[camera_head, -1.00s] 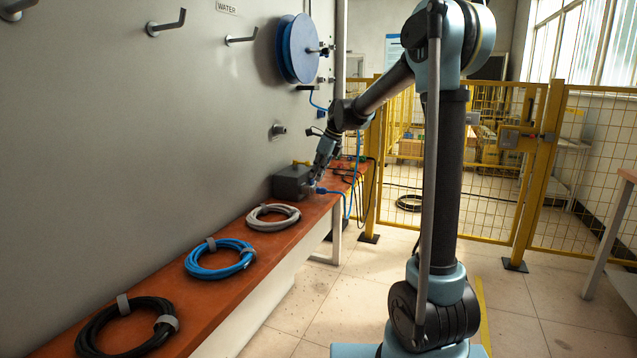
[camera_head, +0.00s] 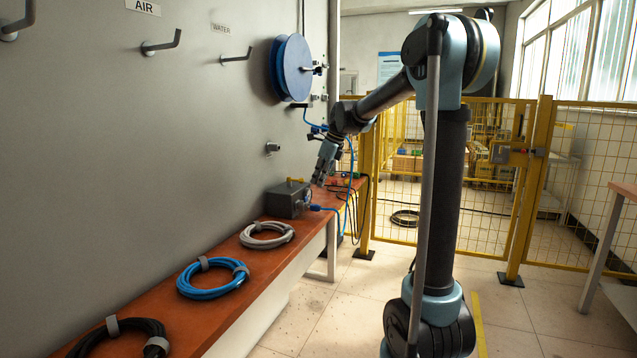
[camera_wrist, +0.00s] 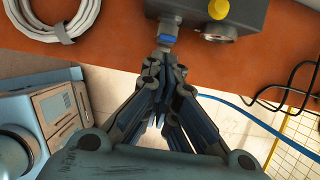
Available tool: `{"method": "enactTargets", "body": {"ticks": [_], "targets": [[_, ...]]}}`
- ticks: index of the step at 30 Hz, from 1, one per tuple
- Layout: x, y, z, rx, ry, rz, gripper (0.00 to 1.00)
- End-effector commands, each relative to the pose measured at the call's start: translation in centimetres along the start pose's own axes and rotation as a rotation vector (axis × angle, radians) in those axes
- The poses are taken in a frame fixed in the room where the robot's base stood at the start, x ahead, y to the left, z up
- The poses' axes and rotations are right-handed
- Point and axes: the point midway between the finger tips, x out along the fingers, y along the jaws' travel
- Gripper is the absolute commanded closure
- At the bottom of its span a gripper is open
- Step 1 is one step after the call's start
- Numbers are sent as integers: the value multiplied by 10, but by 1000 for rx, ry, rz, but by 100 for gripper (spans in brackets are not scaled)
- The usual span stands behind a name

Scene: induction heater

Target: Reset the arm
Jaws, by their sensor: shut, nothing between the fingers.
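My gripper (camera_head: 319,182) hangs from the arm above and just right of the grey box (camera_head: 283,203), apart from it in the head view. In the wrist view the gripper (camera_wrist: 166,66) has its fingers drawn together and holds nothing. The box, with a yellow knob (camera_wrist: 219,9) on top, sits at the far part of the orange bench (camera_head: 225,265). A blue connector (camera_wrist: 168,40) is at the box's front, just past the fingertips in the wrist view. A blue hose (camera_wrist: 235,105) runs off to the right, partly hidden behind the fingers.
Grey (camera_head: 267,235), blue (camera_head: 212,278) and black (camera_head: 120,340) coiled hoses lie on the bench. A blue reel (camera_head: 292,68) and hooks (camera_head: 162,44) stick out from the wall panel. A yellow mesh fence (camera_head: 450,200) stands behind.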

Motion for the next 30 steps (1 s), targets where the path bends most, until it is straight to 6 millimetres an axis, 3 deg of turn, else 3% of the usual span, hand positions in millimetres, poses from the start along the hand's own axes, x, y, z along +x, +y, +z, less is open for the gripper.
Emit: {"method": "enactTargets", "body": {"ticks": [5,8,19,30], "targets": [[-3,4,-7,-27,4,-3,100],[-9,14,-23,-99,14,-12,100],[-30,82,-125,-575,100,-43,100],[-24,157,-228,-1060,204,-23,100]]}}
